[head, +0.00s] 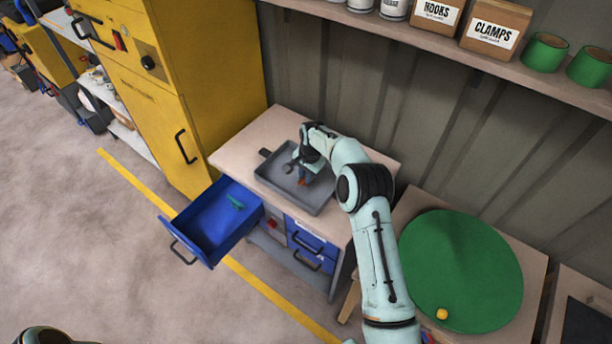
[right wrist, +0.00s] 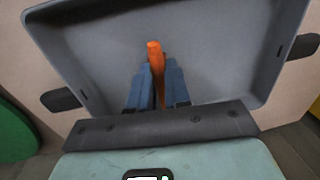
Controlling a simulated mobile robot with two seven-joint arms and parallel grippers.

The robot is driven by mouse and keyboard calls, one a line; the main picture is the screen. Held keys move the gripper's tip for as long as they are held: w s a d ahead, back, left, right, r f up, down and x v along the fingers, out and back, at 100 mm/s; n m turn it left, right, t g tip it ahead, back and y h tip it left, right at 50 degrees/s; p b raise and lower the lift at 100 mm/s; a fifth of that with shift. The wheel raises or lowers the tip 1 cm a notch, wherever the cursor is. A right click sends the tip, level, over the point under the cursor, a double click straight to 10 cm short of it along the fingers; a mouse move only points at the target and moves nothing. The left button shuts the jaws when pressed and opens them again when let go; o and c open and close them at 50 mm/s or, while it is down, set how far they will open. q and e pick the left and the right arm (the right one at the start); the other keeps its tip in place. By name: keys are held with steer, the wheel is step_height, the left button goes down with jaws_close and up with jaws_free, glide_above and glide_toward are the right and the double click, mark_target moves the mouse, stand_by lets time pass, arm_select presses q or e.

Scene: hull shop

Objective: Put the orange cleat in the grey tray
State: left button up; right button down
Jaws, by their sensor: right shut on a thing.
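The orange cleat (right wrist: 156,68) is between the fingers of my right gripper (right wrist: 157,85), which is shut on it. In the head view the right gripper (head: 302,178) is over the grey tray (head: 318,207), and only a small bit of orange shows there. The grey tray, also in the right wrist view (right wrist: 215,45), lies on the bench top and looks otherwise empty. The cleat is inside the tray's outline as seen from above; I cannot tell whether it touches the tray floor. My left gripper is not in view.
A yellow cabinet (head: 150,100) stands left of the bench. A green round top (head: 460,265) with a yellow ball (head: 441,314) is at the right.

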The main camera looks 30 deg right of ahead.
steer(key=shift+f, duration=0.2)
steer(key=c, duration=1.1)
jaws_free()
steer(key=r, duration=0.4)
steer(key=s+r, duration=0.1)
steer(key=r, duration=0.7)
steer(key=shift+s+d, duration=0.2)
steer(key=shift+d, duration=0.1)
